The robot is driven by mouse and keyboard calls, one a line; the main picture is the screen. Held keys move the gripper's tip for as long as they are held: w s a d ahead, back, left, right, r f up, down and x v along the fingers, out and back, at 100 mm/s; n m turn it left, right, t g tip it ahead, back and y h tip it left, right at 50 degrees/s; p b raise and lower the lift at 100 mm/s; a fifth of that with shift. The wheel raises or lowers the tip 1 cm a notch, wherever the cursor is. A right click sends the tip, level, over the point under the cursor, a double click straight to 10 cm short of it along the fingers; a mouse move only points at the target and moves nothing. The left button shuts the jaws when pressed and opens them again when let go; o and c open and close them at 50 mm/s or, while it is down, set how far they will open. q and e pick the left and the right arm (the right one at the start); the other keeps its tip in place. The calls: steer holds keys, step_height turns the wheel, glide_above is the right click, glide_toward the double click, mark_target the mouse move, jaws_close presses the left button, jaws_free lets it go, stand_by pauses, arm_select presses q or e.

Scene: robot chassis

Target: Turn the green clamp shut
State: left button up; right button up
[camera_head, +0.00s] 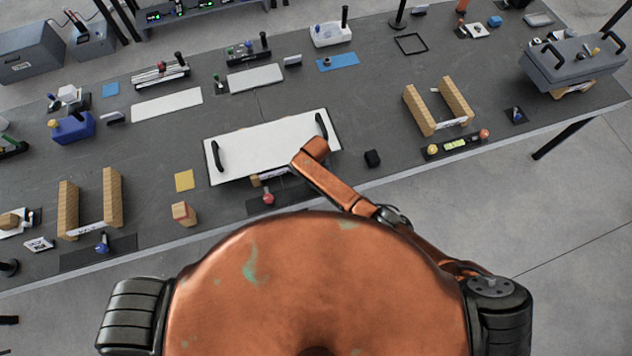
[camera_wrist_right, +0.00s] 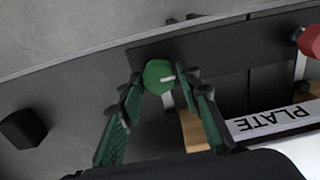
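The green clamp (camera_wrist_right: 158,76) shows in the right wrist view as a round green knob with a short white pointer, at a dark strip beside the "PLATE" label. My right gripper (camera_wrist_right: 164,80) is open, with its green-padded fingers on either side of the knob. I cannot tell whether the fingertips touch it. In the head view my copper right arm hides the green clamp and the right gripper. A white plate (camera_head: 235,145) with two black handles lies behind the arm there. My left gripper is not in view.
A red knob (camera_head: 268,198) stands in front of the plate; it also shows in the right wrist view (camera_wrist_right: 312,42). A small black block (camera_head: 372,158) sits right of the arm.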

steer(key=o, duration=0.3)
steer(key=shift+o, duration=0.2)
step_height(320, 180, up, 12)
stand_by(0.5)
steer(key=shift+s, duration=0.1)
